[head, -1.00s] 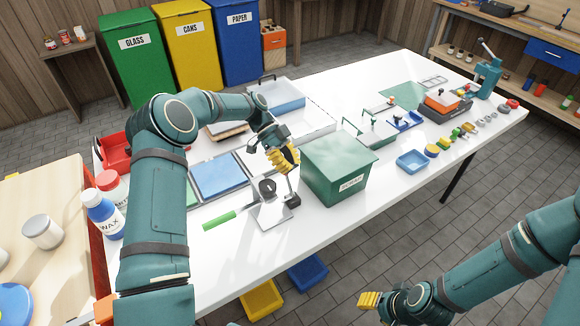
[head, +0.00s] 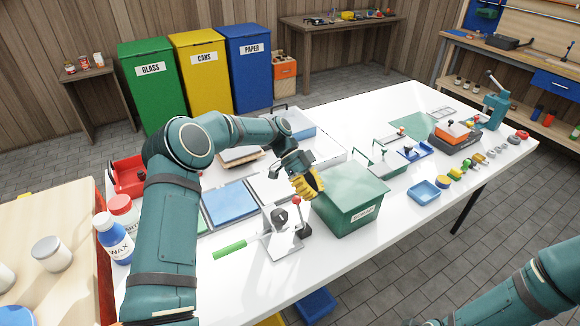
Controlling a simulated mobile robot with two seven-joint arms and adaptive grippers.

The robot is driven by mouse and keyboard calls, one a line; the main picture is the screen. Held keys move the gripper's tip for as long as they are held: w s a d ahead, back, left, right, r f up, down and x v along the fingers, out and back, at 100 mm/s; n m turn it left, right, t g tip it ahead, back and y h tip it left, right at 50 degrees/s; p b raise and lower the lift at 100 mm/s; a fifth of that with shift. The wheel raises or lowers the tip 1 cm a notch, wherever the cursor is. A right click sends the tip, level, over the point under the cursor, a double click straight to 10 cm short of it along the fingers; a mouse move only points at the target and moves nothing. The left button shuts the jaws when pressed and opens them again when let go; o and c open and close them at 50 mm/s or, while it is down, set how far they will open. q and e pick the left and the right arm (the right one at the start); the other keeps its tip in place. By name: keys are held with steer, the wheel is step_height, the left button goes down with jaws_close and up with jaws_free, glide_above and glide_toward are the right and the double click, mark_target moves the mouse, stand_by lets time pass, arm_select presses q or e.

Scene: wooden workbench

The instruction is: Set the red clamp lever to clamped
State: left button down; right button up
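The red clamp lever (head: 298,203) stands roughly upright, its round red knob on top, on a dark base next to a metal plate fixture (head: 280,240) on the white bench. My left gripper (head: 307,184), with yellow fingers, is just above and to the right of the red knob. I see a small gap between them in the picture, but cannot judge the depth. The fingers look close together, and whether they are open or shut is unclear. My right arm shows at the lower right; its gripper is out of the picture.
A green lidded box (head: 349,212) stands just right of the lever, close to my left gripper. A green-handled tool (head: 229,249) lies left of the fixture. A blue panel (head: 229,204) lies behind it. The bench front is clear.

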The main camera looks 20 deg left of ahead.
arm_select(q)
steer(key=f+p+v, duration=0.1)
steer(key=v, duration=0.9)
steer(key=shift+w+a, duration=0.2)
steer(key=shift+a, duration=0.1)
